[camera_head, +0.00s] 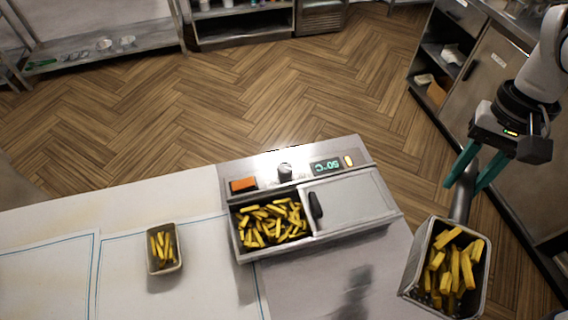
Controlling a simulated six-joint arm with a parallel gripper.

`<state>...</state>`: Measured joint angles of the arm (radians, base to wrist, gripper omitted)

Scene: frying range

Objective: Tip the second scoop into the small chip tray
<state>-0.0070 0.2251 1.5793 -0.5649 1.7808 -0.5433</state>
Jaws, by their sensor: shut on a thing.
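My gripper (480,165), with green fingers, is shut on the handle of a metal scoop (407,283) at the right of the head view. The scoop holds several yellow chips (456,268) and hangs over the right end of the counter, apart from the fryer. A small chip tray (165,268) stands on the white counter at the left, with a few chips (160,243) in it. The scoop is far to the right of this tray.
A fryer (384,218) stands between scoop and tray. Its left well holds many chips (268,224); its right side is covered by a lid (350,198) with a dark handle. Its panel shows a dial and a display. Blue-lined sheets (45,275) lie on the counter.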

